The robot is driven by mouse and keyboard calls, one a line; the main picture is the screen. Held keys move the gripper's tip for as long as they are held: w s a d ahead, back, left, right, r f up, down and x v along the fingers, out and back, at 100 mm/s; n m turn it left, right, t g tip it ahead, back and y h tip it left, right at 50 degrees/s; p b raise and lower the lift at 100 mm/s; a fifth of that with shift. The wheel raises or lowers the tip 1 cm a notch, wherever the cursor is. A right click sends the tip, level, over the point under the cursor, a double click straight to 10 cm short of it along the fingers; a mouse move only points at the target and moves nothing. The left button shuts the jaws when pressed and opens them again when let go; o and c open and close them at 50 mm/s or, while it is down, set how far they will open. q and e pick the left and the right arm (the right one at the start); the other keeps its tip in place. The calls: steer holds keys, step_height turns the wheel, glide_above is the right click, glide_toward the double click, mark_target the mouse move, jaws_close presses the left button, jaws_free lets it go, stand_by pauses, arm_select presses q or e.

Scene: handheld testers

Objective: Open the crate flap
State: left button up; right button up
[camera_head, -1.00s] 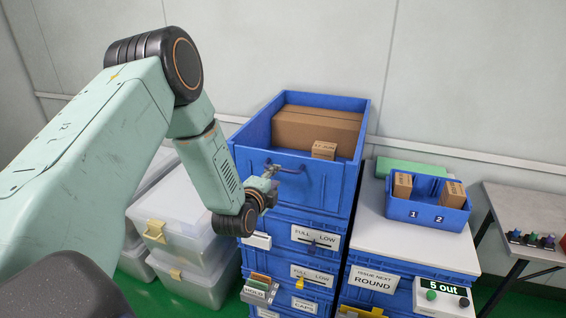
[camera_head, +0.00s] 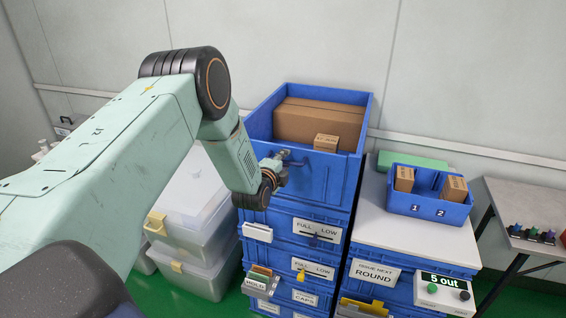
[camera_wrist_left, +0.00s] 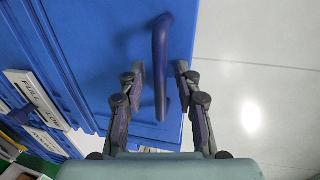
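The blue crate (camera_head: 362,128) is on top of the stack, open above, with cardboard boxes inside. Its front flap (camera_head: 318,180) stands upright, closed. A purple bar handle (camera_wrist_left: 160,60) stands out from the blue face in the left wrist view. My left gripper (camera_head: 284,157) is at the flap's upper left in the head view, partly hidden by its own wrist. In the left wrist view its two fingers (camera_wrist_left: 158,72) are apart, one on each side of the handle, with gaps showing. I cannot see contact. My right gripper is in neither view.
Labelled blue crates (camera_head: 290,228) are stacked below. Clear lidded bins (camera_head: 190,225) stand to the left. A white-topped stand (camera_head: 400,233) to the right carries a blue two-slot tray (camera_head: 428,211). A grey table (camera_head: 530,205) is at the far right.

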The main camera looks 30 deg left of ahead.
arm_select(q)
steer(key=shift+d, duration=0.2)
steer(key=c, duration=0.4)
jaws_close()
steer(key=shift+a, duration=0.15)
steer(key=shift+w, duration=0.1)
